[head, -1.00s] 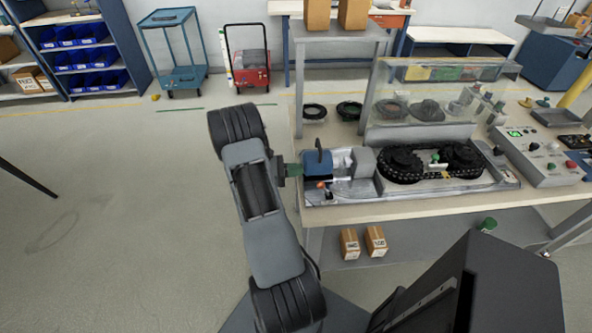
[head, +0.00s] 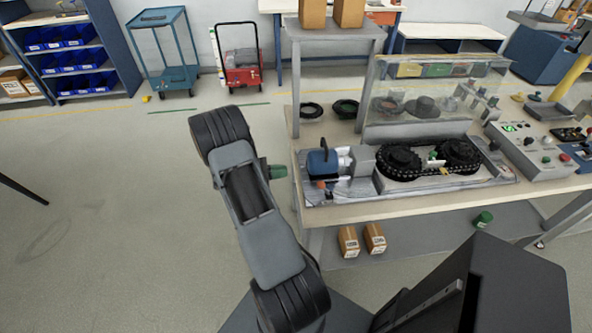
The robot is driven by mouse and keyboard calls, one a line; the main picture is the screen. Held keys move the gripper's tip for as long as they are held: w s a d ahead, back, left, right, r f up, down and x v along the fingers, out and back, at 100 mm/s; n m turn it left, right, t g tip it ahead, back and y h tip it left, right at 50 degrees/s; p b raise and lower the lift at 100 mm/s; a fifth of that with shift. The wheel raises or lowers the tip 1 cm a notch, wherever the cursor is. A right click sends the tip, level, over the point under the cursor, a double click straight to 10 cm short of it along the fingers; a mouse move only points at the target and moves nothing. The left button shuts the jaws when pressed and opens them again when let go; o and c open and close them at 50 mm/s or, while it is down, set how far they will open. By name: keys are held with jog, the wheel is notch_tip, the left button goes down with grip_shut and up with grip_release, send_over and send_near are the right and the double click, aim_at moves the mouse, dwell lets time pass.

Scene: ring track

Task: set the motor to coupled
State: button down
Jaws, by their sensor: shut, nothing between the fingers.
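The blue motor (head: 321,164) with a dark upright handle sits at the left end of the grey machine base on the workbench. Pale metal parts (head: 344,160) lie between it and the grey housing (head: 361,163); whether they are engaged is too small to tell. A small orange part (head: 320,184) shows below the motor. My gripper (head: 278,171) shows only as a green end at the right of my forearm. It is shut and empty, left of the motor and apart from it in the picture. My arm hides the rest.
The black chain drive (head: 428,161) is right of the housing, with a clear guard panel (head: 430,100) behind. A control panel (head: 535,150) stands at the right. Boxes (head: 349,241) and a green cap (head: 483,219) sit on the lower shelf. Floor left of the bench is clear.

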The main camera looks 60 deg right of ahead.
jog(key=b+v, duration=0.1)
jog(key=v, duration=0.6)
dwell(0.6)
jog(key=s+a+f+m+t+y, duration=0.3)
jog(key=s+a+m+t+y, duration=0.15)
jog(key=a+y, duration=0.3)
jog(key=s+a+r+m+t+y+p, duration=0.1)
jog(key=a+r+m+t+y, duration=0.2)
jog(key=a+r+t, duration=0.9)
jog(key=a+r+y, duration=0.1)
jog(key=a+r, duration=0.4)
jog(key=a, duration=0.2)
jog(key=shift+s+a+r+t, duration=0.15)
jog(key=shift+s+a+t, duration=0.15)
jog(key=shift+a+t, duration=0.05)
jog(key=shift+m, duration=0.25)
